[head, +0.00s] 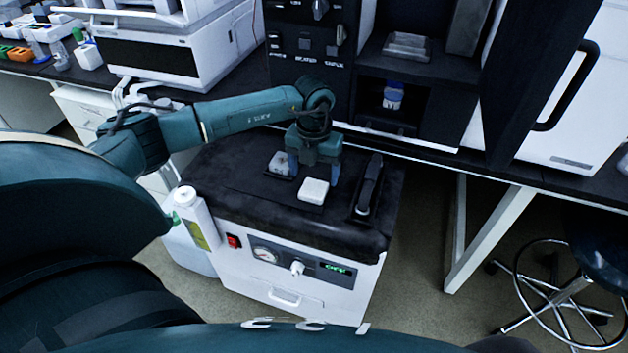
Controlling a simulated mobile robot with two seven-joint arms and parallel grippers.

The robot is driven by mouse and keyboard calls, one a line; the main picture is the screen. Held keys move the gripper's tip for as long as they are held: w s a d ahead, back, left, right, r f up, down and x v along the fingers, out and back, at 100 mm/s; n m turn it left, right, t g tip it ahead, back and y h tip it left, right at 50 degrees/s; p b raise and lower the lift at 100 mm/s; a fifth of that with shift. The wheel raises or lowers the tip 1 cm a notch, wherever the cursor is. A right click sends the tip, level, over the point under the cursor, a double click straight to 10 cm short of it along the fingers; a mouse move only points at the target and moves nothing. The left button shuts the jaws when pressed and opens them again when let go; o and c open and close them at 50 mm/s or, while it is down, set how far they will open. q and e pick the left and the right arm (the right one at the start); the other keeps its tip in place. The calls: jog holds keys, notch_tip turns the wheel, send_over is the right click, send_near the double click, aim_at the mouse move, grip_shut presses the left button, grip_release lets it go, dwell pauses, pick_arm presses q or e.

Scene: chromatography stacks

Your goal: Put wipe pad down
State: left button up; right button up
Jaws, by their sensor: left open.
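The wipe pad (313,191) is a small white block, apparently lying flat on the dark padded top of a white floor unit (345,230). My left gripper (314,173) is open and points down just behind the pad, with its fingers spread to either side. The pad shows in front of the fingers and is not clamped. I cannot tell whether a fingertip touches it. My right gripper does not show.
A small pale container (280,162) sits beside the left finger. A black holder with a handle-like piece (368,186) stands to the right. A white bottle (193,212) is at the unit's left edge. A dark cabinet stands behind, and a stool (600,265) at far right.

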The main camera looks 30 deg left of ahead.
aim_at(314, 189)
pick_arm(q)
notch_tip(314, 189, up, 8)
jog(key=s+d+f+m+g+h, duration=0.15)
jog(key=s+d+h, duration=0.25)
jog(key=d, duration=0.5)
jog(key=s+d+f+m+h, duration=0.1)
jog(key=s+d+f+h, duration=0.25)
jog(key=d, duration=0.65)
jog(key=s+d+r+n+t+h, duration=0.4)
jog(key=d+r+n+h, duration=0.2)
jog(key=d+r+h, duration=0.45)
jog(key=w+a+f+n+t+y, duration=0.1)
jog(key=a+f+n+t+y, duration=0.15)
jog(key=n+t, duration=0.55)
jog(key=w+a+f+n+t+y, duration=0.15)
jog(key=a+n+t+y, duration=0.35)
jog(key=n, duration=0.6)
jog(key=s+a+f+n+g+y, duration=0.4)
jog(key=s+f+n, duration=0.4)
jog(key=f, duration=0.5)
jog(key=shift+s+f+n+y, duration=0.2)
jog(key=shift+s+n+y, duration=0.15)
jog(key=shift+s+y, duration=0.5)
